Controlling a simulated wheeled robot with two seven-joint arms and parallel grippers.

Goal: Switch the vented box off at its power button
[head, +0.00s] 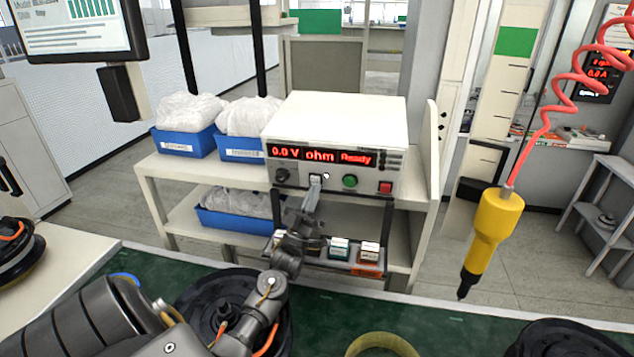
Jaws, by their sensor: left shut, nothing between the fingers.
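The white box (345,118) stands on the shelf unit, its front panel facing me. Its red display (320,156) is lit and reads "0.0 V ohm Ready". Along the lower front are a dark knob (282,175), a pale button (316,179), a green button (350,181) and a red button (385,187). Which one is the power button is too small to read. My left gripper (314,188) is shut and empty, its fingertips at the pale button's lower edge. I cannot tell whether they touch it. My right gripper is not in view.
Blue bins (184,143) with bagged parts stand left of the box. A yellow screwdriver (495,230) hangs on a red coiled cable at right. The green bench top (450,327) holds dark round parts and a yellowish ring (382,343).

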